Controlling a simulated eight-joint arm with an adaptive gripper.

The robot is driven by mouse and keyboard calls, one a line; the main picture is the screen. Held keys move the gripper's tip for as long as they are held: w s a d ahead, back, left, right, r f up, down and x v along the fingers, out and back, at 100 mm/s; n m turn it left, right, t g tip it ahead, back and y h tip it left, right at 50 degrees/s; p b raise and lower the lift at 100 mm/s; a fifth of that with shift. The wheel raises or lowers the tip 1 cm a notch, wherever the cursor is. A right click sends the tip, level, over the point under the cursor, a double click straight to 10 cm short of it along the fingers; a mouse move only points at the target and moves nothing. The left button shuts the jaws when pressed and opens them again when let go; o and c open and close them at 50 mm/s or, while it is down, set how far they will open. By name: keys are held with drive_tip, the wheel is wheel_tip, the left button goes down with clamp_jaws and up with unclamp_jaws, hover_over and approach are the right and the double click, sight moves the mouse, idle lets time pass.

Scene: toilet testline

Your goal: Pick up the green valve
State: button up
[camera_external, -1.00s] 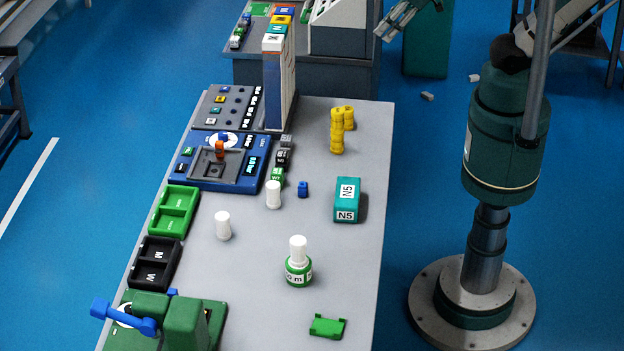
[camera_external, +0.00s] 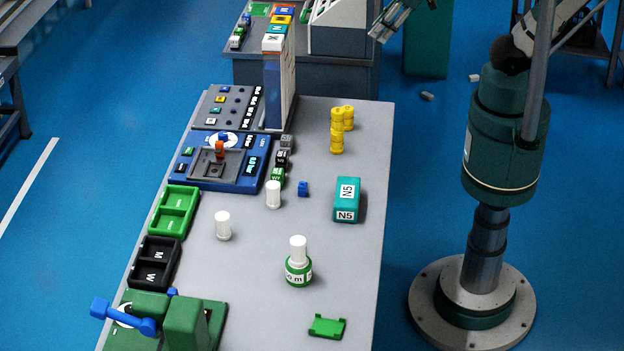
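A green round piece with a white label and a white cylindrical top (camera_external: 298,270) stands upright on the grey table. A small flat green bracket-like piece (camera_external: 327,327) lies near the table's front right. I cannot tell for sure which of these is the green valve. My gripper (camera_external: 379,36) is at the top of the view, in the air, far from both green pieces. It points down and to the left. Its fingers are too small to show whether they are open, and I see nothing held in it.
A teal N5 box (camera_external: 347,200), two white cylinders (camera_external: 223,226), a small blue piece (camera_external: 303,188) and yellow stacked pieces (camera_external: 338,130) stand on the table. Green (camera_external: 175,211) and black (camera_external: 155,263) trays line the left edge. A tall panel (camera_external: 279,90) stands at the back.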

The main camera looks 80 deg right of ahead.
drive_tip(key=w+a+f+n+g+b, duration=0.25)
drive_tip(key=w+a+n, duration=0.2)
drive_tip(key=w, duration=0.45)
drive_tip(key=n+g+b, duration=0.4)
drive_tip(key=n+b, duration=0.1)
drive_tip(key=n, duration=0.7)
hover_over(276, 171)
drive_tip(key=f, duration=2.9)
drive_tip(key=shift+s+d, duration=0.1)
drive_tip(key=shift+d, duration=0.2)
drive_tip(key=shift+a+f+n, duration=0.25)
drive_tip(key=shift+f, duration=0.25)
drive_tip(key=shift+f+b, duration=0.3)
drive_tip(key=shift+f, duration=0.95)
drive_tip(key=shift+f, duration=0.15)
